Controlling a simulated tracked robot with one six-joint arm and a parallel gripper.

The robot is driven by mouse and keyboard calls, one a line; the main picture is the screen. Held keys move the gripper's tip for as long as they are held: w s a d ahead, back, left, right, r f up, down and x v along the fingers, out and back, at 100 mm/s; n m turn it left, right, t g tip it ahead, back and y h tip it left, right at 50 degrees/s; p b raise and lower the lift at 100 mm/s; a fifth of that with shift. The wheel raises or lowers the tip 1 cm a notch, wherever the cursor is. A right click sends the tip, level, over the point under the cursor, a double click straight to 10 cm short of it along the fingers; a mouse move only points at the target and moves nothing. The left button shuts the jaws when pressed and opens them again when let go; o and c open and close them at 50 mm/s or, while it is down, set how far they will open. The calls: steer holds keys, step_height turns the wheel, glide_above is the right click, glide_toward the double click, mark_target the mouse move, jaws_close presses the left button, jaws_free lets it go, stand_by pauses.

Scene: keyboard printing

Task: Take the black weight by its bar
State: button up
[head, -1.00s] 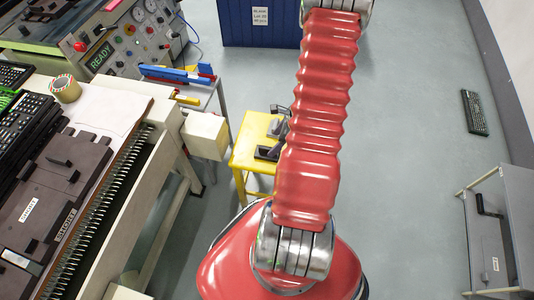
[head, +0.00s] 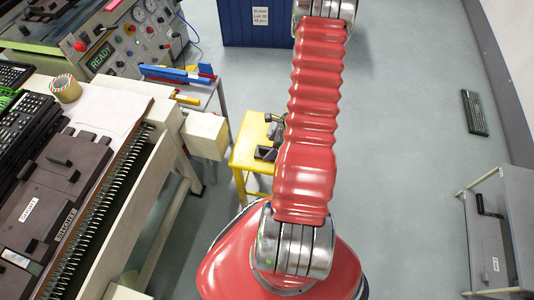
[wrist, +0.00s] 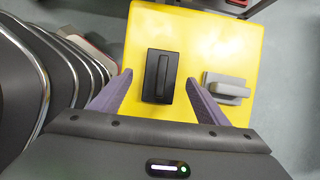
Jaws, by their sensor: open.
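The black weight (wrist: 160,76) lies on a yellow table in the wrist view, a dark block with a raised bar along its top. My gripper (wrist: 160,92) is open, with one purple-grey finger to the left of the weight and one to the right. The fingers appear apart from the weight, and how high they are above it I cannot tell.
A grey block with a handle (wrist: 227,86) sits on the yellow table to the right of the weight. A cream bench with black keyboards (head: 28,125) stands at the left. A grey cabinet (head: 500,230) stands at the right. The floor between is largely clear.

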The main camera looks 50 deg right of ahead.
mark_target(268, 148)
steer(key=shift+x, duration=1.95)
steer(key=shift+c, duration=0.4)
steer(key=c, duration=1.4)
steer(key=shift+r, duration=0.15)
steer(key=shift+r, duration=4.9)
steer(key=o, duration=0.8)
jaws_close()
